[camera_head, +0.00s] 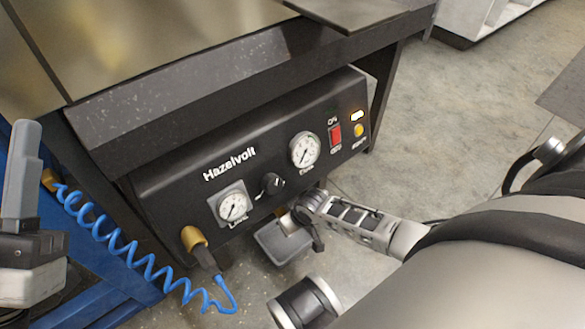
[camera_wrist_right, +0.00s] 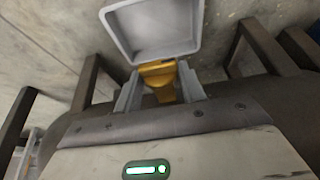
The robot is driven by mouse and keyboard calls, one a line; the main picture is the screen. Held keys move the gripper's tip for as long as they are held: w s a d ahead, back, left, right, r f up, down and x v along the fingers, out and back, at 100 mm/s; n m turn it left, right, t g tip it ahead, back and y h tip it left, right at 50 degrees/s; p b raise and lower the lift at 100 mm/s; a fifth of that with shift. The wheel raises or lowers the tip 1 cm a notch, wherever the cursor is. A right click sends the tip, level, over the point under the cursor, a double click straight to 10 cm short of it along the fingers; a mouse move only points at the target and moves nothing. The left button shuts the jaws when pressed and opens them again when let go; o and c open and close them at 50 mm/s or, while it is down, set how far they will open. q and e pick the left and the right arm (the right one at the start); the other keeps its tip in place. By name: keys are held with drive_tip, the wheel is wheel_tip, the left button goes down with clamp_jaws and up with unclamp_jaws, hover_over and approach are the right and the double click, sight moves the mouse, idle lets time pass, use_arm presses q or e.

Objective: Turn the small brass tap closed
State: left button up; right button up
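The small brass tap (camera_wrist_right: 158,76) shows in the right wrist view between the two grey fingers of my right gripper (camera_wrist_right: 160,88), below a square grey cup (camera_wrist_right: 152,28). The fingers flank the tap closely and appear to touch it on both sides. In the head view my right gripper (camera_head: 290,219) is at the lower front edge of the black Hazelvolt control box (camera_head: 180,165); it hides the tap there. The grey cup (camera_head: 283,243) hangs just below it. My left gripper (camera_head: 24,180) is at the left edge, seen from the side, away from the tap; its opening does not show.
The box front carries two dials (camera_head: 304,149), a black knob (camera_head: 270,184), a red switch (camera_head: 334,132) and an amber light (camera_head: 359,130). A blue coiled hose (camera_head: 125,250) runs to a brass fitting (camera_head: 193,239) at lower left. Open floor (camera_head: 470,110) lies to the right.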

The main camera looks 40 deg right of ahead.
drive_tip(key=shift+d, duration=0.1)
drive_tip(key=shift+y, duration=0.4)
drive_tip(key=shift+d+f+m+y, duration=0.15)
drive_tip(key=shift+m+y, duration=0.15)
drive_tip(key=shift+y, duration=0.6)
use_arm(q)
drive_tip(key=shift+s+r+m+h, duration=0.25)
drive_tip(key=shift+r+m+h, duration=0.2)
drive_tip(key=shift+m+h, duration=0.25)
use_arm(e)
drive_tip(key=o, duration=1)
use_arm(q)
drive_tip(key=shift+f, duration=0.1)
